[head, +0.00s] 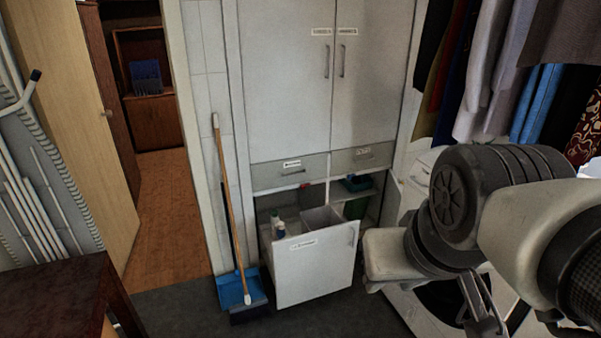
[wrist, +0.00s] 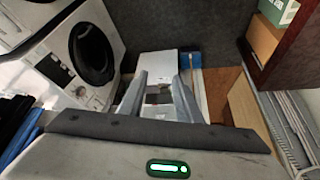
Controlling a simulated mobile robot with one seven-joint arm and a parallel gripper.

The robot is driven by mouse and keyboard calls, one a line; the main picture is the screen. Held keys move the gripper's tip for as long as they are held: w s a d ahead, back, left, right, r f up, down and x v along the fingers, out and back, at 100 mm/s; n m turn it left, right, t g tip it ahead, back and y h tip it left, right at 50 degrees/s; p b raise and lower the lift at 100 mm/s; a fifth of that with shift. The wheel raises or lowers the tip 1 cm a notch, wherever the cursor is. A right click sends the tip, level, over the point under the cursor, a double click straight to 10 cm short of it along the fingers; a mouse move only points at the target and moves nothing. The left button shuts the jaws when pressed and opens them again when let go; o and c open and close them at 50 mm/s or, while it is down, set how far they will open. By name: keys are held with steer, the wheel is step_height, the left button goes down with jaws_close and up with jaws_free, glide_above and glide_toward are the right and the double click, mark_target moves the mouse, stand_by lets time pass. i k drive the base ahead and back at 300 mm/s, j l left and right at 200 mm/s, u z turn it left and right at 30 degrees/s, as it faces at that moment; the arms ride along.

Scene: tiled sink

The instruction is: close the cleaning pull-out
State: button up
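The cleaning pull-out stands open below the drawers, its white labelled front panel (head: 315,268) well forward of the cabinet. Inside it are white bottles (head: 277,226) and a grey bin (head: 321,218). The panel has a small handle at its upper right. In the wrist view, the pull-out (wrist: 157,65) lies beyond my fingers. My gripper (wrist: 158,97) is open, with its two grey fingers apart and nothing visible held between them. It appears apart from the pull-out; the exact distance is hard to tell. In the head view, my arm fills the lower right.
A cabinet door (head: 390,205) stands open right of the pull-out, near a washing machine (wrist: 75,55). A broom (head: 232,205) and blue dustpan (head: 238,288) stand close at its left. A dark wooden table (head: 55,295) is at lower left. Clothes hang upper right.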

mark_target(302, 268)
steer(key=i+u, duration=0.3)
steer(key=i, duration=0.5)
steer(key=i+l+u, duration=0.15)
steer(key=i+u, duration=0.15)
steer(key=i, duration=0.5)
